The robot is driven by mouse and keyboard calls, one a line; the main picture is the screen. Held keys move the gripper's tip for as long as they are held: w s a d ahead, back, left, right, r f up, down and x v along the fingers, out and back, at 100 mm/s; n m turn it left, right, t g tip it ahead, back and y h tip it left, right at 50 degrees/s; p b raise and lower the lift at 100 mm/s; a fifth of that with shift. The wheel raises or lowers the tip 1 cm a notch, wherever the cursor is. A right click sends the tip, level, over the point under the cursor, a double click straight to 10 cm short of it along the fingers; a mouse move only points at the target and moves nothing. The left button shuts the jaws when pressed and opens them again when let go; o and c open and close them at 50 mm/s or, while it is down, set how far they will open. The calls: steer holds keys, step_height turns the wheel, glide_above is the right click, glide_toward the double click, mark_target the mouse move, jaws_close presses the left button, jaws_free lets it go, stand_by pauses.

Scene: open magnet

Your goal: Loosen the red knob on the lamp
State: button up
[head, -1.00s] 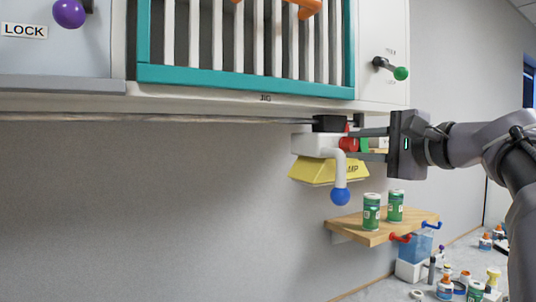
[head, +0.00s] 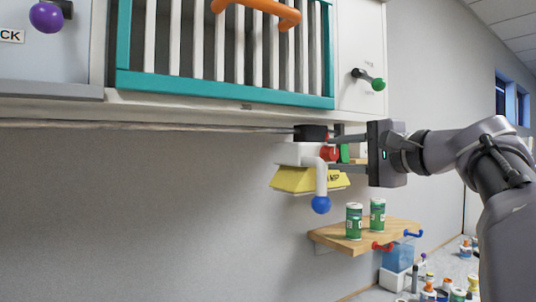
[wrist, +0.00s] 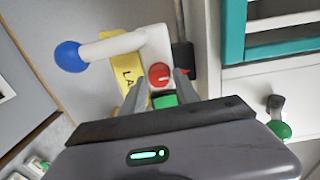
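The lamp has a white body (head: 300,153), a yellow shade (head: 300,180) and a white bent arm ending in a blue ball (head: 321,205). The red knob (head: 329,153) is on the lamp's side facing my gripper. It shows as a round red face in the wrist view (wrist: 160,75). My gripper (head: 334,153) is open, one finger above the knob and one below. In the wrist view the fingertips (wrist: 161,76) stand either side of the knob with small gaps. Whether the tips reach past the knob's face is hard to tell.
A green block (wrist: 165,100) sits beside the knob, between my fingers. The cabinet with teal-framed bars (head: 225,95) hangs just above. A wooden shelf (head: 340,240) with two green cans (head: 354,220) is below. The wall at left is clear.

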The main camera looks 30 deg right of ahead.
steer(key=s+d, duration=0.1)
steer(key=s, duration=1.6)
steer(key=shift+s+d+r+p, duration=0.2)
steer(key=shift+r+p, duration=0.1)
